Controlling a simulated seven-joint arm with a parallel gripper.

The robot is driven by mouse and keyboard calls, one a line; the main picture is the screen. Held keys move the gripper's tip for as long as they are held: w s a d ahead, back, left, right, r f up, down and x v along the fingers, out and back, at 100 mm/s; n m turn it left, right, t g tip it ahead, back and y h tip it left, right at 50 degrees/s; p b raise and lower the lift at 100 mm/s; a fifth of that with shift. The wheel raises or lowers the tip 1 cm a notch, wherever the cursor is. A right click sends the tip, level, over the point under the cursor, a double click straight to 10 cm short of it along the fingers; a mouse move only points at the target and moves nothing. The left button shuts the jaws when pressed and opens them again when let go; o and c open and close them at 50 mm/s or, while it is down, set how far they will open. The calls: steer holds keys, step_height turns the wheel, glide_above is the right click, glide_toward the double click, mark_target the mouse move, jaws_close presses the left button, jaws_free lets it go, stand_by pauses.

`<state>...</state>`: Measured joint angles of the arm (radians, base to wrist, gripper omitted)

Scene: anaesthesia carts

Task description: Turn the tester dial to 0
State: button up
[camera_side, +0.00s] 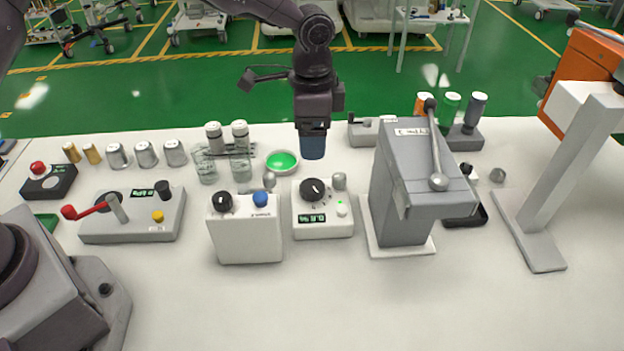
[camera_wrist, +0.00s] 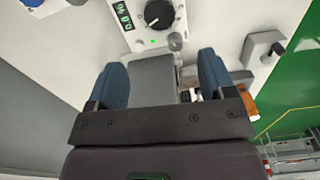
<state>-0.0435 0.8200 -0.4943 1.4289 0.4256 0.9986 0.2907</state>
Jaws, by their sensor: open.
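The tester (camera_side: 322,222) is a small white box with a black round dial (camera_side: 312,189) on top, a lit green display (camera_side: 312,218), a green light and a grey knob. The dial has a pale mark, but I cannot tell which figure it points at. In the wrist view the dial (camera_wrist: 159,14) is at the top, with the display (camera_wrist: 122,15) left of it, partly cut off. My gripper (camera_side: 313,150) hangs pointing down above and behind the tester, apart from it. In the wrist view its blue fingers (camera_wrist: 164,82) are spread, with no object visibly held.
A white box (camera_side: 248,235) with black and blue knobs stands left of the tester. A tall grey lever press (camera_side: 405,175) stands close on its right. A green dish (camera_side: 282,161) and glass jars (camera_side: 240,165) lie behind left. The front of the table is clear.

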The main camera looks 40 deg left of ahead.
mark_target(312, 185)
step_height(312, 185, down, 12)
stand_by(0.4)
steer(key=c, duration=0.9)
